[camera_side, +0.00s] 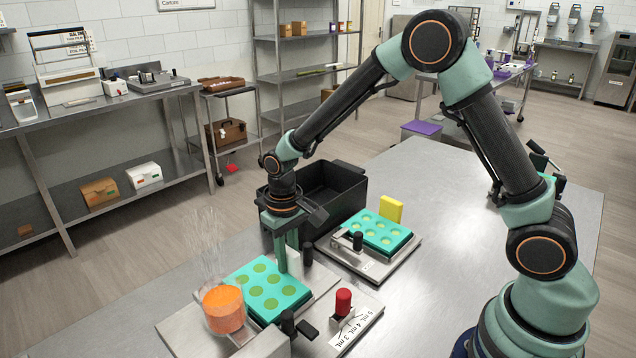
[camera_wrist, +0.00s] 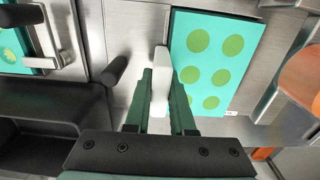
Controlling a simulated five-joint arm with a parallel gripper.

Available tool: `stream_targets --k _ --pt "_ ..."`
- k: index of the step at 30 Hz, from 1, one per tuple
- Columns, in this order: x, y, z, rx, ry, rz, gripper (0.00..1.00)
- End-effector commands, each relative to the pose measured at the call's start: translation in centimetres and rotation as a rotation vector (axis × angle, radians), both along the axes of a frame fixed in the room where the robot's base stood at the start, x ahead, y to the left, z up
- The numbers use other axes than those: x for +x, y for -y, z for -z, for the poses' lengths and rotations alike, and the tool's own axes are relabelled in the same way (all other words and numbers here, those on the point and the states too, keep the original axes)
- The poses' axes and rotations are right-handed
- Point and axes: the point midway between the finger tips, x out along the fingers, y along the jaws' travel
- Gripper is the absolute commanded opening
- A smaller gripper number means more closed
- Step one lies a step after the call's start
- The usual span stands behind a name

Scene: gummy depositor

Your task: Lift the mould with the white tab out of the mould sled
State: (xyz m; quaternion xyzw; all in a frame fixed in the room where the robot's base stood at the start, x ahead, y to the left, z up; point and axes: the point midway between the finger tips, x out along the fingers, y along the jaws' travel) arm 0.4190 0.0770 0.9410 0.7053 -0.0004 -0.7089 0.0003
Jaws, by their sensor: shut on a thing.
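The teal mould with green-filled round cavities (camera_side: 245,276) lies at the front of the bench, on the metal mould sled (camera_side: 183,336); I cannot tell whether it is raised at all. In the wrist view the same mould (camera_wrist: 217,42) has a white tab (camera_wrist: 160,88) along its left edge. My gripper (camera_side: 282,266) points down at the mould's back right edge. In the wrist view my gripper (camera_wrist: 161,78) has its green fingers on both sides of the white tab, shut on it. The fingers hide the tab in the side view.
A second teal mould (camera_side: 376,234) with a yellow tab (camera_side: 391,208) sits on another metal plate behind. A black bin (camera_side: 340,184) stands behind my gripper. A clear vessel of orange liquid (camera_side: 224,309) stands close at the mould's left. A red knob (camera_side: 343,301) is at front right.

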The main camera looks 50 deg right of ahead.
Motion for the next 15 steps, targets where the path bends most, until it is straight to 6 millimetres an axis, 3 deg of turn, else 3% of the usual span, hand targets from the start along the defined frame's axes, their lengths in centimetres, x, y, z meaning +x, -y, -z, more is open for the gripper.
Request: stream_targets --k 15 --pt "0.1 0.0 -1.4 0.001 0.004 0.000 0.00"
